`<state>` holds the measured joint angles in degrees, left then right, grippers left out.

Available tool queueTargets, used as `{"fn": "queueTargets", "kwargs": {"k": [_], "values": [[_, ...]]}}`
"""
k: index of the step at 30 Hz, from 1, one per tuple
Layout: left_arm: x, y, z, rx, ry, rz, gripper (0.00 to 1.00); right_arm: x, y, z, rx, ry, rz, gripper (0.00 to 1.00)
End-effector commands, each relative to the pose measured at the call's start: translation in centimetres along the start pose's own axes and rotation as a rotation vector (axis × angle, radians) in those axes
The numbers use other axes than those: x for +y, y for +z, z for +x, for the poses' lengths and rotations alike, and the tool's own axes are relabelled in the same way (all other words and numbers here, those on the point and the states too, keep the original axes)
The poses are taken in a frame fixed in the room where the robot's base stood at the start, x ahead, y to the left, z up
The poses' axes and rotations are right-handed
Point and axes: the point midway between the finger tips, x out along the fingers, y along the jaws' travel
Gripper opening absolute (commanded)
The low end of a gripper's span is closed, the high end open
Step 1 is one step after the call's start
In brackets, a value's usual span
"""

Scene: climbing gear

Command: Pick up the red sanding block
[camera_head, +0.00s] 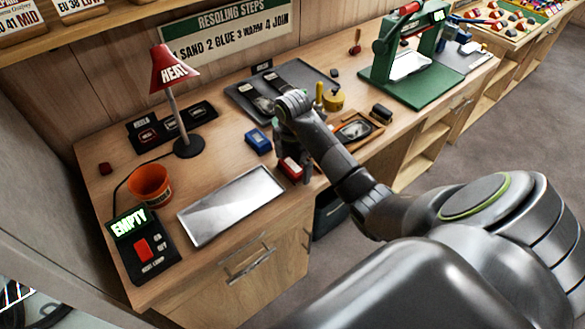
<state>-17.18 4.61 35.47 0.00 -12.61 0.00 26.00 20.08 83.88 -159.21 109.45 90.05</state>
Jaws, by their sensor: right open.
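The red sanding block (291,169), a small red block with a pale lower face, lies on the wooden bench near its front edge. My right gripper (294,161) points down over it, with its dark fingers open on either side of the block. The fingers and wrist hide part of the block, and whether they touch it cannot be told. My left gripper is not in view.
A blue block (258,141) lies just left of the gripper. A metal tray (233,205), an orange pot (150,183) and a red heat lamp (174,72) stand to the left. A wooden tray (375,138) and a green press (425,88) are to the right.

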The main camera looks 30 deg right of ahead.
Motion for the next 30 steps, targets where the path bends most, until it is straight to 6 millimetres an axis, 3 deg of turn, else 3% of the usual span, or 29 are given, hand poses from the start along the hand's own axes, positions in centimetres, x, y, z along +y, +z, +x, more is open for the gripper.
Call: {"fn": "queueTargets", "kwargs": {"k": [10, 23, 30], "values": [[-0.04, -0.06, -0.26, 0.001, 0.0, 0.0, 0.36, -0.01, 0.03, 1.0, -0.002, 0.001, -0.001, 1.0], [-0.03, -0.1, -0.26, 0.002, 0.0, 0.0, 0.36, -0.01, 0.03, 0.98, -0.001, 0.001, 0.0, 0.45], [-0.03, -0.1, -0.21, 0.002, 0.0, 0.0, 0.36, 0.03, 0.05, 0.83, -0.002, 0.002, 0.0, 0.45]]}}
